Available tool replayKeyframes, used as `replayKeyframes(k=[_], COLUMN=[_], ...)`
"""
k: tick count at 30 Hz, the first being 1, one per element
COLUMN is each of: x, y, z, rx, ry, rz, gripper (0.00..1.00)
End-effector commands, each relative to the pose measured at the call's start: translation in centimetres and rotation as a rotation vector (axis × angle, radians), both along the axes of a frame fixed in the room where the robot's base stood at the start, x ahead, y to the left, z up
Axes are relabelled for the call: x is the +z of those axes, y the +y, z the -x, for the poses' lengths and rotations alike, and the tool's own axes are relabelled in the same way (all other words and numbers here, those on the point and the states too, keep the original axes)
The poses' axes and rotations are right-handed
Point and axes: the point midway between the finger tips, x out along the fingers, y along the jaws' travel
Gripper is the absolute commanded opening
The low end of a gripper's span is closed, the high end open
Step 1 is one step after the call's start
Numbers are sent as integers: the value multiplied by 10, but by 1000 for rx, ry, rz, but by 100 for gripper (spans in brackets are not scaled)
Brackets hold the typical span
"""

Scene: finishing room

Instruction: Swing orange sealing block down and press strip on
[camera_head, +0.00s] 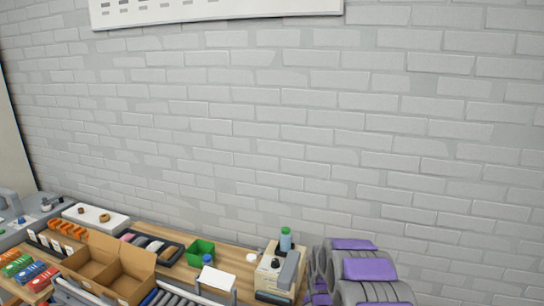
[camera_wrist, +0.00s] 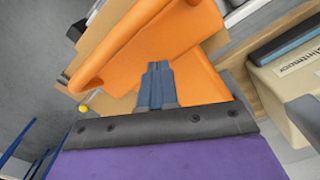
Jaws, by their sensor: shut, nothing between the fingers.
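The orange sealing block (camera_wrist: 150,42) fills the upper middle of the wrist view, tilted, with a broad orange face reaching down behind my fingers. My gripper (camera_wrist: 157,68) is shut and empty, its blue-grey fingers together in front of the orange face. I cannot tell whether the fingertips touch it. The strip cannot be made out. In the head view my grey and purple arm covers the lower right, and neither the sealing block nor my fingertips can be made out there.
A cream box (camera_wrist: 294,88) stands close on the right in the wrist view. In the head view the wooden bench (camera_head: 150,232) holds an open cardboard box (camera_head: 128,265), a green bin (camera_head: 200,252), a dark tray (camera_head: 172,257) and a cream machine (camera_head: 270,278). A brick wall stands behind.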

Motion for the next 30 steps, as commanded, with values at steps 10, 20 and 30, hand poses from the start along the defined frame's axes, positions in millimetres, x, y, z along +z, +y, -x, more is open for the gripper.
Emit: replayKeyframes(k=[10,20,30], x=[24,45,58], y=[-3,2,-3], z=[0,-1,-1], rx=[-2,-1,0], ry=[0,-3,-2], rz=[-3,2,-3], gripper=[0,0,0])
